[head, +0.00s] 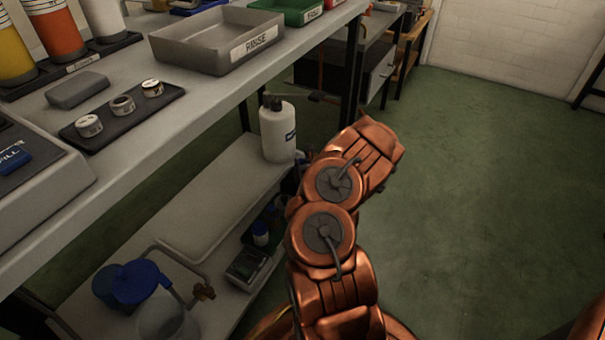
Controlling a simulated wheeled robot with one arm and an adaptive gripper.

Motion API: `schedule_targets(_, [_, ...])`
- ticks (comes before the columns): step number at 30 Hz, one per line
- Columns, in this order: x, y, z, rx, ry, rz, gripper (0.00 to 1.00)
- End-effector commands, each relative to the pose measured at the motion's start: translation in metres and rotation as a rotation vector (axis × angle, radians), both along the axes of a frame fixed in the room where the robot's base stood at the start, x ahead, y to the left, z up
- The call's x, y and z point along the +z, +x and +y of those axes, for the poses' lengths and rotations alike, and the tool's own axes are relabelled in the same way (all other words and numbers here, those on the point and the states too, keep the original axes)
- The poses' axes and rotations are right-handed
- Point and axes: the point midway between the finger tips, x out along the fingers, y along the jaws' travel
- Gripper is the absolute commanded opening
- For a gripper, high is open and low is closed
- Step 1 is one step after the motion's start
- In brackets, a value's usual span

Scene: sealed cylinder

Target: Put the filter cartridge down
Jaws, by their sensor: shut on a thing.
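My copper-coloured arm (335,215) rises from the bottom of the head view, in front of the bench, and bends to the upper right. My gripper is not in view, and neither is anything it may hold. I cannot pick out the filter cartridge for certain. Yellow, orange (55,28) and white cylinders stand upright on a dark labelled base at the far left of the bench top.
The grey bench (205,100) carries a RINSE tray (215,45), a green bin (285,10), a dark tray (105,135) with small rolls, and a grey box (75,90). Green floor (490,180) at right is clear.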

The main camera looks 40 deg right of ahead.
Motion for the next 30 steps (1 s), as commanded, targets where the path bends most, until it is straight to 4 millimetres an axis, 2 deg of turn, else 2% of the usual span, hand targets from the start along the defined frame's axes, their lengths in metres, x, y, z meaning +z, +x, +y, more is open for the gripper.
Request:
schedule_targets(3, [-0.021,-0.001,0.000,0.000,0.002,0.004,0.00])
schedule_targets(7, [-0.035,-0.001,0.000,-0.001,0.001,0.002,0.00])
schedule_targets(21, [-0.039,0.000,0.000,-0.001,0.002,-0.001,0.00])
schedule_targets(22, [-0.039,0.000,0.000,-0.001,0.001,-0.002,0.29])
schedule_targets(28, [-0.039,0.000,0.000,-0.001,0.002,-0.001,0.50])
schedule_targets(30, [-0.039,0.000,0.000,-0.001,0.002,-0.001,0.52])
